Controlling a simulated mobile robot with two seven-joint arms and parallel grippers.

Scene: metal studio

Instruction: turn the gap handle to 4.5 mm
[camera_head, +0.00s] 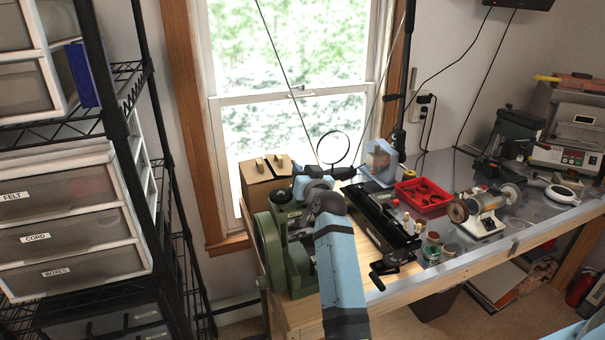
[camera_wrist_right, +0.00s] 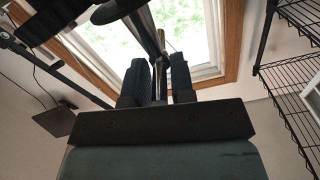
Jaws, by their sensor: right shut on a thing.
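The green rolling mill (camera_head: 268,245) stands at the left end of the bench. My right arm reaches up over it, and my right gripper (camera_head: 318,190) is at the top of the mill. In the right wrist view, my right gripper (camera_wrist_right: 161,72) is shut on a thin metal bar of the gap handle (camera_wrist_right: 161,80), which passes between its two dark fingers. In the head view my arm and wrist hide most of the handle. The gap setting cannot be read here. My left gripper is out of view.
A black machine with a crank (camera_head: 385,225) stands close to the right of the mill. A red tray (camera_head: 423,197), a bench grinder (camera_head: 480,212) and small jars lie farther right. A drawer rack (camera_head: 75,215) is at the left.

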